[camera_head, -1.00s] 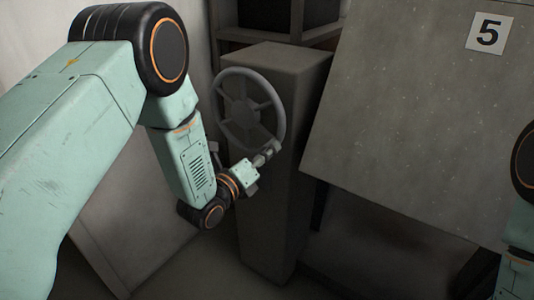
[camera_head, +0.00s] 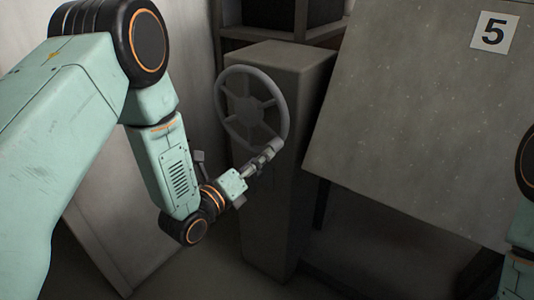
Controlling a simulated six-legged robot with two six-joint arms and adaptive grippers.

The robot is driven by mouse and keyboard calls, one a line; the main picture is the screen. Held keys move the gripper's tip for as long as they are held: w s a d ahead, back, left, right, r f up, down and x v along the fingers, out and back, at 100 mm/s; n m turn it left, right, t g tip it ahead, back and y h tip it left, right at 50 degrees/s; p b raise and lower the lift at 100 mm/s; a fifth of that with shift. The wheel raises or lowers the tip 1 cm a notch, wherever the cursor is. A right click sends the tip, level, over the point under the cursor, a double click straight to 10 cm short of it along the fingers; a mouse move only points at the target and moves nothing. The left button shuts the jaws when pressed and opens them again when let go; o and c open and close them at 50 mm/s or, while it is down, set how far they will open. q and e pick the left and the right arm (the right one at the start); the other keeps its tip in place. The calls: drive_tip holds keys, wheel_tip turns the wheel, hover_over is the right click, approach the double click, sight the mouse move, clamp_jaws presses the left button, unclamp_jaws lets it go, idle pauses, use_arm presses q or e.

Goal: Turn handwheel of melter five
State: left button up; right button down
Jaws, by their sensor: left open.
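A grey handwheel (camera_head: 283,110) with several spokes is mounted on the side of a tall grey pedestal (camera_head: 287,58). A panel (camera_head: 420,110) to its right carries a white plate with a black number 5 (camera_head: 494,33). My left gripper (camera_head: 272,150) is open at the lower right rim of the handwheel. Its fingers overlap the rim in the picture; I cannot tell whether they touch it. My right gripper is out of view; only part of my right arm shows at the right edge.
A shelf (camera_head: 285,32) with dark contents stands behind the pedestal. A pale wall or cabinet side (camera_head: 125,225) lies to the left. The slanted panel stands close to the pedestal's right side.

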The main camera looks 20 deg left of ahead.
use_arm(q)
drive_tip(key=v, duration=0.7)
idle(0.4)
drive_tip(key=s+a+f+n+g+y, duration=0.15)
drive_tip(key=s+f+n+g, duration=0.25)
drive_tip(key=f+n, duration=0.5)
drive_tip(key=s+f+n+g+y, duration=0.2)
drive_tip(key=s+f+n+g, duration=0.3)
drive_tip(key=n, duration=0.6)
drive_tip(key=s+f+n+g+y, duration=0.1)
drive_tip(key=s+f+n+g, duration=0.1)
drive_tip(key=s, duration=0.5)
drive_tip(key=s+a+f+n+g, duration=0.1)
drive_tip(key=s+f+n+g, duration=0.2)
drive_tip(key=s, duration=0.5)
drive_tip(key=s+f+n+g+y, duration=0.1)
drive_tip(key=s+f+n+g, duration=0.2)
drive_tip(key=s, duration=0.4)
drive_tip(key=f+n, duration=0.1)
drive_tip(key=n, duration=0.1)
drive_tip(key=shift+s+a+f+n+y, duration=0.15)
drive_tip(key=shift+s+f+n+y, duration=0.2)
drive_tip(key=shift+s+f+n, duration=0.05)
idle(1.8)
